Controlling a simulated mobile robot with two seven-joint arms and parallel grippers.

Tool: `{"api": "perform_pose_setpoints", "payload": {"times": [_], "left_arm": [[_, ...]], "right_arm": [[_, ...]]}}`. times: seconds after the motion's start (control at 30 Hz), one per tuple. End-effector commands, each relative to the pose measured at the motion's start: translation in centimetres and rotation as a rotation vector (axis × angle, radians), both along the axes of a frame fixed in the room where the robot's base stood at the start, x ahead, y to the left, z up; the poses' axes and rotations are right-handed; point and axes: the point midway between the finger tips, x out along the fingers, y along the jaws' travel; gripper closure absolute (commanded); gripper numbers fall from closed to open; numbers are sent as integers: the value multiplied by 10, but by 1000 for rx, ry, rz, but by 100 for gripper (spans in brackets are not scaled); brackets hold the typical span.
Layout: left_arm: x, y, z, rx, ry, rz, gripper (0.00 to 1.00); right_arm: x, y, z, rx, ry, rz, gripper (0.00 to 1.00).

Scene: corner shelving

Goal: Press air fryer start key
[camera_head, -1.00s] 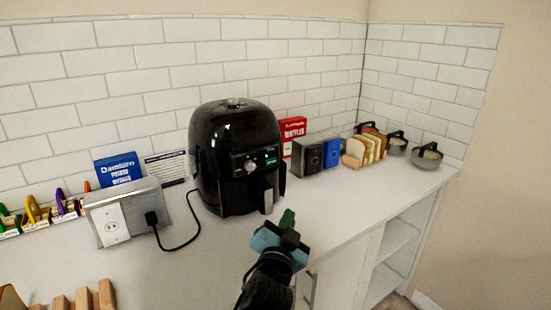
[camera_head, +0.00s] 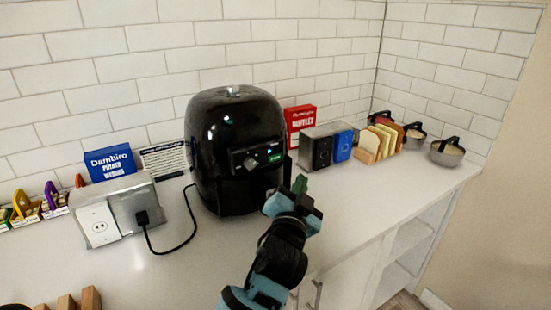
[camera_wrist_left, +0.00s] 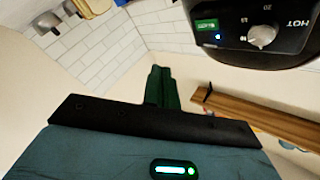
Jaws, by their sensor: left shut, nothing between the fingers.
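The black air fryer (camera_head: 225,125) stands on the counter. Its front panel carries a dial (camera_head: 250,163) and a small green-lit key (camera_head: 274,157). The left wrist view shows this panel upside down at the upper right, with the green key (camera_wrist_left: 207,25), a blue light and the dial (camera_wrist_left: 262,37). My left gripper (camera_head: 299,186) is shut and empty, its green fingertips in front of and to the right of the fryer, lower than the key. The fingers (camera_wrist_left: 162,82) also show in the left wrist view, apart from the panel. My right gripper is not in view.
A socket box (camera_head: 113,212) with a plugged-in black cord (camera_head: 184,235) is left of the fryer. A blue box (camera_head: 110,163) stands behind it. A red box (camera_head: 299,120), a toaster (camera_head: 320,149), bread slices (camera_head: 379,140) and lidded bowls (camera_head: 447,152) line the right side.

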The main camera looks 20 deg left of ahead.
Motion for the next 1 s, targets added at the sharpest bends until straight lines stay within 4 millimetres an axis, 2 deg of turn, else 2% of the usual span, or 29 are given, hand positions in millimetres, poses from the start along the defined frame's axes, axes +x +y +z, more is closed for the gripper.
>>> {"api": "perform_pose_setpoints", "payload": {"times": [0.6, 1.0], "left_arm": [[44, 56, 1, 1, -1, 0, 100], [51, 66, 0, 0, 1, 1, 100]], "right_arm": [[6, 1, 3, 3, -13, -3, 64], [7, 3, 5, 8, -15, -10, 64]]}}
